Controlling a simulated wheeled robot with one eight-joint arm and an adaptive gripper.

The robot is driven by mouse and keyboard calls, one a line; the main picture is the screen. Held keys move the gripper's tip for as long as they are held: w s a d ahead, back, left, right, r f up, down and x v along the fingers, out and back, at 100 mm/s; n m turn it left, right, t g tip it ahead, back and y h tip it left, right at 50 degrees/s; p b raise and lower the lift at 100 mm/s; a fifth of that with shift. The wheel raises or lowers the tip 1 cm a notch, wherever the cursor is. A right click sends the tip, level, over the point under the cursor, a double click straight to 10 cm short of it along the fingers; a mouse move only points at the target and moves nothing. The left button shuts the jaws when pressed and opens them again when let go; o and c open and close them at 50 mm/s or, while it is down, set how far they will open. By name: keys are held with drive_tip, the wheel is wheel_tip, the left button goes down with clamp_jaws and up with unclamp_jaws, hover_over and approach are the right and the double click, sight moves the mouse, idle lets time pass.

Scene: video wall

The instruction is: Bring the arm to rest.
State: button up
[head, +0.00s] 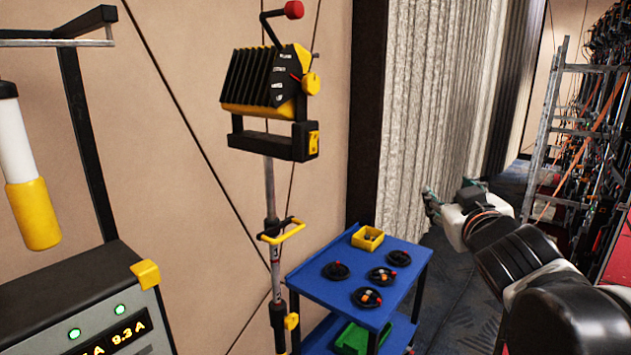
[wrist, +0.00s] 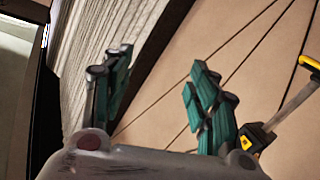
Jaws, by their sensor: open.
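My gripper (head: 434,205) is in the right half of the head view, at the end of my raised arm. It hangs in the air to the right of the blue cart, in front of the grey curtain. In the wrist view my gripper (wrist: 160,95) shows two teal-padded fingers spread wide apart. Nothing is between them, and they touch nothing that I can see. Behind them are the beige wall panels and the pleated curtain.
A blue cart (head: 340,289) holds several black round items and a yellow bin (head: 367,238). A black-and-yellow device (head: 265,85) stands on a pole left of it. A metal rack (head: 557,150) with cables is at the right. A panel with readouts (head: 60,290) is front left.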

drive_tip(key=s+a+f+g+b, duration=0.1)
drive_tip(key=s+f+g+b, duration=0.2)
drive_tip(key=s+f, duration=0.3)
drive_tip(key=s+a+f+m+g+y+b, duration=0.1)
drive_tip(key=s+f, duration=0.6)
drive_tip(key=f, duration=0.8)
drive_tip(key=s+a+f+m+g+y+b, duration=0.1)
drive_tip(key=s+a+f+g+b, duration=0.2)
drive_tip(key=f, duration=0.8)
drive_tip(key=s+g+b, duration=0.2)
drive_tip(key=s, duration=0.1)
drive_tip(key=shift+s+f+g, duration=0.25)
drive_tip(key=shift+g, duration=0.05)
